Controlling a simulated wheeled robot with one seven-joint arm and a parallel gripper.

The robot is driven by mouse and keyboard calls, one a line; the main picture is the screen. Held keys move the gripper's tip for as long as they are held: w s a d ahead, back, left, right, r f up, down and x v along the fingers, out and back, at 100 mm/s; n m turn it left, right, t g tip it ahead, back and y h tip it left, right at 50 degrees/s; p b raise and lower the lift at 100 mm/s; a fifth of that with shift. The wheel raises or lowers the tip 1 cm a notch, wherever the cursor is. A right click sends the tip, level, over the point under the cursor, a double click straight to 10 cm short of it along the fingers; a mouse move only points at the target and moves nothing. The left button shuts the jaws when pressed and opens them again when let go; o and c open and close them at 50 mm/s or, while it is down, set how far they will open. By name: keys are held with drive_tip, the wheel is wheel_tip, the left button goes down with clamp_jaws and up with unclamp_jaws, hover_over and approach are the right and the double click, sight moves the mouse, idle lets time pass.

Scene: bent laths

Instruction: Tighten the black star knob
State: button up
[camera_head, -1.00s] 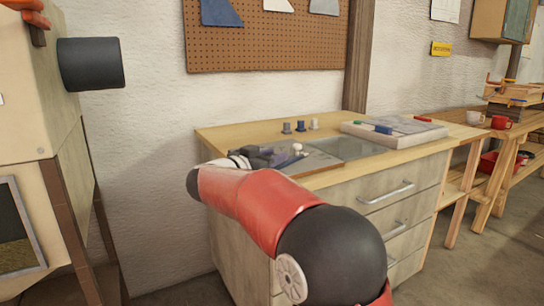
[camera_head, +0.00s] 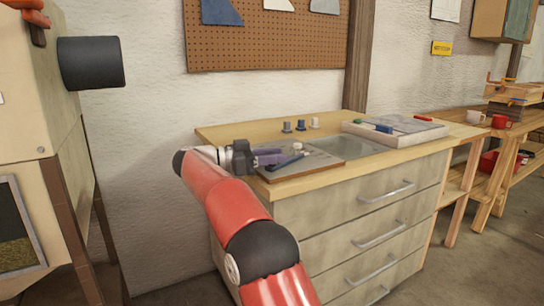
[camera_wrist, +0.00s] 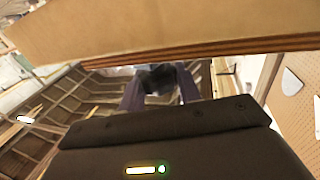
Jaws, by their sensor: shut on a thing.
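My gripper (camera_head: 268,157) is over the left part of the wooden bench, lying roughly level and pointing right, just above a thin board (camera_head: 315,168). In the wrist view its two purple fingers (camera_wrist: 160,74) are closed on a dark, lumpy piece, which I take for the black star knob (camera_wrist: 158,80). The fingers and shadow hide much of the knob's shape. In the head view the knob cannot be told apart from the gripper. A dark blue, slim object (camera_head: 290,161) lies on the board, right of the fingertips.
Several small posts (camera_head: 301,126) stand at the back of the bench (camera_head: 240,130). A shallow tray (camera_head: 398,135) with a blue and a green piece lies to the right. A grey panel (camera_head: 345,149) is between. In the wrist view a wooden slab (camera_wrist: 170,30) spans the top.

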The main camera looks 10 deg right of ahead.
idle(0.4)
drive_tip(key=o, duration=0.9)
drive_tip(key=shift+d, duration=0.1)
drive_tip(key=shift+o, duration=0.2)
drive_tip(key=a, duration=0.7)
drive_tip(key=shift+s+a, duration=0.2)
drive_tip(key=shift+a, duration=0.2)
